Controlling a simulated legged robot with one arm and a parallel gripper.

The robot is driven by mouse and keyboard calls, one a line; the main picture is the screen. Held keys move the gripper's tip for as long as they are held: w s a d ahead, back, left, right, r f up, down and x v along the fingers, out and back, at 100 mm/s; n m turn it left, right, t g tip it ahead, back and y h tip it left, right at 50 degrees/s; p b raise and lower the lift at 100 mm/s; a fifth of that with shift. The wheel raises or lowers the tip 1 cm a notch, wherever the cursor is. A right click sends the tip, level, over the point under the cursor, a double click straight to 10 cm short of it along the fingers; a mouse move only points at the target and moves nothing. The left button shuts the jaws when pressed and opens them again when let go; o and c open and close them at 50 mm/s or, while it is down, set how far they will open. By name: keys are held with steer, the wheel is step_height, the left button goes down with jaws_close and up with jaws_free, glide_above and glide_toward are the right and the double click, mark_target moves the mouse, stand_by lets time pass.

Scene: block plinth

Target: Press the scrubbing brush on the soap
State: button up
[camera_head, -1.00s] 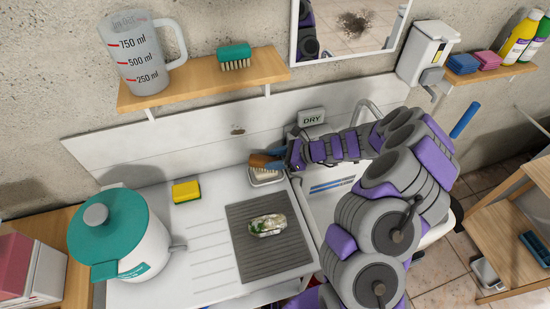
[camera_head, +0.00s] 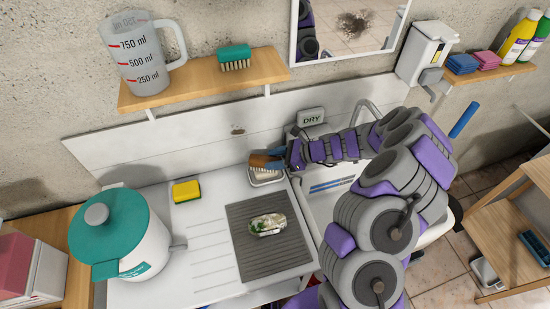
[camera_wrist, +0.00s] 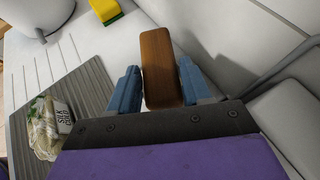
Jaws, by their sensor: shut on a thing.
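The scrubbing brush (camera_head: 264,162) has a brown wooden back and pale bristles that point down. My gripper (camera_wrist: 158,88) is shut on it, with the wooden back (camera_wrist: 159,60) between the two blue fingers in the wrist view. In the head view the brush is over a small white dish (camera_head: 266,183) at the back edge of the drainboard. A pale mass, perhaps the soap, shows in the dish under the bristles. I cannot tell the soap from the bristles or whether they touch. In the wrist view the brush back and my gripper hide the dish and soap.
A grey ribbed mat (camera_head: 244,250) with a wrapped item (camera_head: 267,225) lies in front of the dish. A yellow-green sponge (camera_head: 186,191) and a teal-lidded pot (camera_head: 115,235) stand left. A "DRY" block (camera_head: 311,116) is behind. A second, teal brush (camera_head: 234,57) is on the shelf.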

stand_by(0.4)
steer(key=shift+r+p, duration=2.7)
steer(key=shift+r, duration=0.8)
steer(key=shift+f, duration=0.1)
